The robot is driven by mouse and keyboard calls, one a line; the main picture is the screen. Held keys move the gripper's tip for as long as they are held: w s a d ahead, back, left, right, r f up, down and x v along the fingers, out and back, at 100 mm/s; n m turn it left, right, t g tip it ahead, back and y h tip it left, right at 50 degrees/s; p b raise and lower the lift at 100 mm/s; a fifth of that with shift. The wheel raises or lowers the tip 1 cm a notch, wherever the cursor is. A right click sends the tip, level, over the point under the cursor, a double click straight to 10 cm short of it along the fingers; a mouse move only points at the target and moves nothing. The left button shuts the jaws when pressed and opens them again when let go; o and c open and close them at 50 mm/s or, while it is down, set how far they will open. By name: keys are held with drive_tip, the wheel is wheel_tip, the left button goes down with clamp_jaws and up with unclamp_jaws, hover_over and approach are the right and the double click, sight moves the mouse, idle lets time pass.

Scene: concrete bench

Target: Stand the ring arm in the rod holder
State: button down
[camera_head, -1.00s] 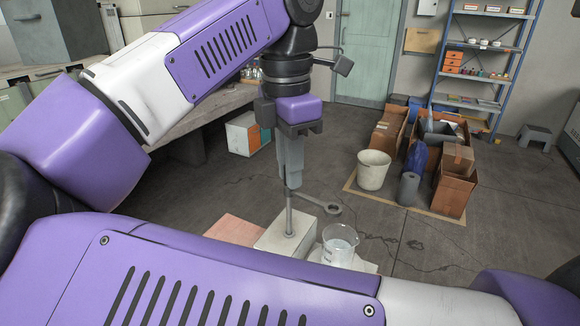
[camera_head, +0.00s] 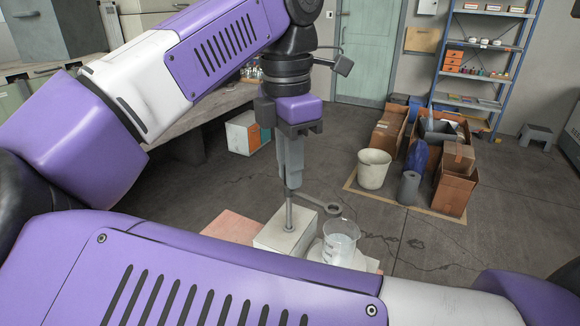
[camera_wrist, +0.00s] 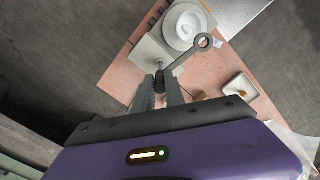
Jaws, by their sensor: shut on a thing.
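The ring arm is a grey metal piece with an upright rod and a side arm ending in a ring (camera_head: 333,209). The ring also shows in the wrist view (camera_wrist: 205,42), over the edge of the beaker's base. My gripper (camera_head: 291,188) is shut on the ring arm near the top of its rod; in the wrist view the fingertips (camera_wrist: 160,88) close around it. The rod holder (camera_head: 270,238) is a pale block below my gripper. The rod points down upright, and its lower end meets the block's top; I cannot tell how deep it sits.
A glass beaker (camera_head: 340,245) stands just right of the rod holder, near the ring. A pink board (camera_head: 232,226) lies under these things. A small pale tray (camera_wrist: 241,87) lies at right in the wrist view. A bucket (camera_head: 374,169) and cardboard boxes stand on the floor beyond.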

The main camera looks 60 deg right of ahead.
drive_tip(key=shift+f+b, duration=1.05)
drive_tip(key=shift+f, duration=0.2)
drive_tip(key=c, duration=1.3)
unclamp_jaws()
drive_tip(key=o, duration=0.4)
